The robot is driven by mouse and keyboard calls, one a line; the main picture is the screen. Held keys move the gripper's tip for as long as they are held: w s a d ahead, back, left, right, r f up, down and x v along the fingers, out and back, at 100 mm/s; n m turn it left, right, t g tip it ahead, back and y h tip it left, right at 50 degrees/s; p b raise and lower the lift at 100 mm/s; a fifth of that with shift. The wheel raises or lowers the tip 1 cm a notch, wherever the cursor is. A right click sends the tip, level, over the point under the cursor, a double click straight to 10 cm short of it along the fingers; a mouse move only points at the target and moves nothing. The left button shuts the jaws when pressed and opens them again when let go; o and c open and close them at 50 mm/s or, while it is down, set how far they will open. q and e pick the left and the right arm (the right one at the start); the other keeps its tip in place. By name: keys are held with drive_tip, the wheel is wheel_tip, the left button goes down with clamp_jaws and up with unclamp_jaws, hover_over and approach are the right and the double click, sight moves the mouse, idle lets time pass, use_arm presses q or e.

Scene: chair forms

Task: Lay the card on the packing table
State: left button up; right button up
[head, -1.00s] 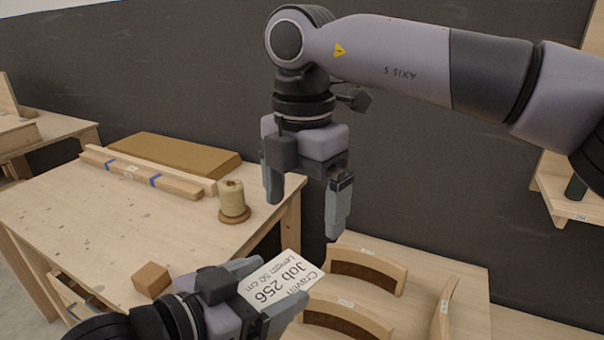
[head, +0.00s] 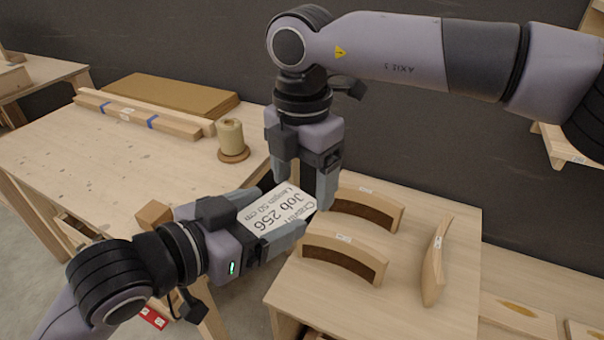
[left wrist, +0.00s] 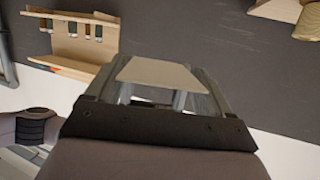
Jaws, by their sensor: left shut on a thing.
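A white card (head: 278,214) printed "Job 256" is held between the fingers of my left gripper (head: 268,222), above the gap between two wooden tables. In the left wrist view the card (left wrist: 158,72) is a pale shape between the fingers. My right gripper (head: 305,184) points down at the card's far end, its fingers apart; whether they touch the card is unclear. The left table (head: 90,180) has a broad bare top. The right table (head: 410,300) carries curved wooden forms. No visible label tells which is the packing table.
On the left table are a cord spool (head: 231,138), long strips with blue tape (head: 140,115), a brown board (head: 170,95) and a small wooden block (head: 153,214) near its front edge. Curved forms (head: 345,257) stand on the right table; its front is clear.

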use_arm(q)
drive_tip(key=o, duration=0.9)
drive_tip(key=shift+s+d, duration=0.15)
drive_tip(key=shift+c, duration=0.2)
use_arm(e)
drive_tip(key=shift+a, duration=0.1)
use_arm(q)
drive_tip(key=shift+r, duration=0.1)
